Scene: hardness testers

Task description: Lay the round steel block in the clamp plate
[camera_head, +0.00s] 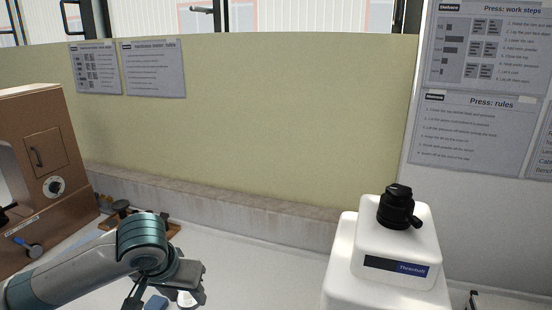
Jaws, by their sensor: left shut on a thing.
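My left arm comes in from the lower left, and my left gripper (187,294) is at the bottom edge, over the white bench. It is shut on a small pale round thing, which looks like the round steel block (187,299). The gripper and the frame edge hide most of the block. I cannot make out the clamp plate in this view. My right gripper is not in view.
A brown hardness tester (32,160) with a dial stands at the left. A white machine (395,255) with a black knob stands at the right.

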